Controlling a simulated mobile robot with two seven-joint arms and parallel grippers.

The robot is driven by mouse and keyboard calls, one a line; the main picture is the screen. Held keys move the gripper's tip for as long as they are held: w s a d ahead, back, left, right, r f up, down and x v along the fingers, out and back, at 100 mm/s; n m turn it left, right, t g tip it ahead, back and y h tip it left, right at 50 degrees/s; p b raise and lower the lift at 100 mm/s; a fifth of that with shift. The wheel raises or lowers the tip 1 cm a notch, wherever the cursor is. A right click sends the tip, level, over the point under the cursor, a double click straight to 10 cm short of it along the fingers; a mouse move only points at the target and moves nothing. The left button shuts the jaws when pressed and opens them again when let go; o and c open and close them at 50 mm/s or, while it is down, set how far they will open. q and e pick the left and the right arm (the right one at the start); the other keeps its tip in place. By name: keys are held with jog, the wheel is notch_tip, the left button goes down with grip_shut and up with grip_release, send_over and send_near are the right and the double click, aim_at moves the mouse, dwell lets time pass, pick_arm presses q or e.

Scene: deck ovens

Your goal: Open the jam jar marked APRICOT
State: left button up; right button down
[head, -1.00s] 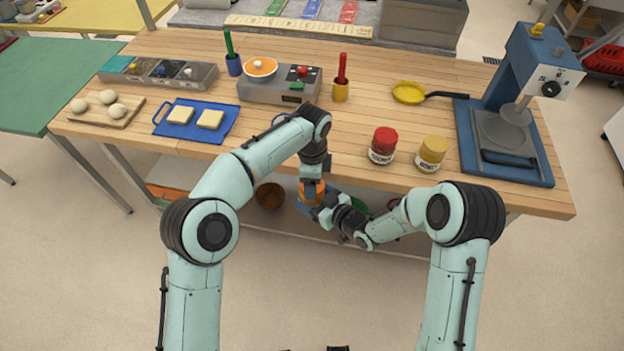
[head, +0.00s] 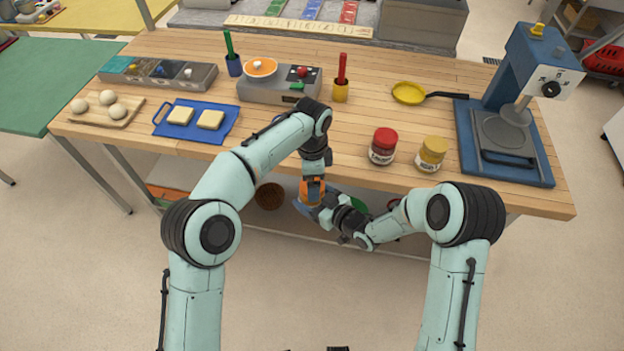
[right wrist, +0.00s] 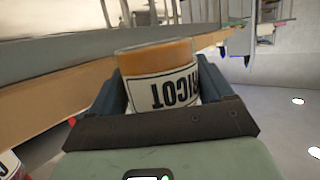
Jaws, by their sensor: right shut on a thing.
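The apricot jar (right wrist: 160,85) is orange with a white label. In the right wrist view the label reads upside down, with "RICOT" visible. My right gripper (right wrist: 165,105) is shut around the jar. In the head view the jar (head: 312,188) is held in front of the table's front edge, beside my right gripper (head: 325,208). My left gripper (head: 313,176) points down at the jar from directly above. Its fingers are too small to tell whether they grip the lid. The lid does not show clearly in either view.
A red-lidded jar (head: 382,146) and a yellow-lidded jar (head: 431,153) stand on the wooden table (head: 300,140), right of my grippers. A blue press (head: 505,130) stands at the right end. A blue tray (head: 225,133) with bread lies left. A shelf with bowls is below.

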pick_arm(q)
jog(key=shift+r, duration=1.55)
jog(key=shift+c, duration=0.3)
jog(key=m, duration=0.2)
jog(key=r+m, duration=0.1)
jog(key=m, duration=0.2)
jog(key=shift+d+r, duration=0.2)
jog(key=m, duration=0.2)
jog(key=r+m, duration=0.1)
jog(key=m, duration=0.3)
jog(key=shift+a+r+m, duration=0.2)
jog(key=shift+r+m, duration=0.2)
jog(key=shift+f, duration=3.9)
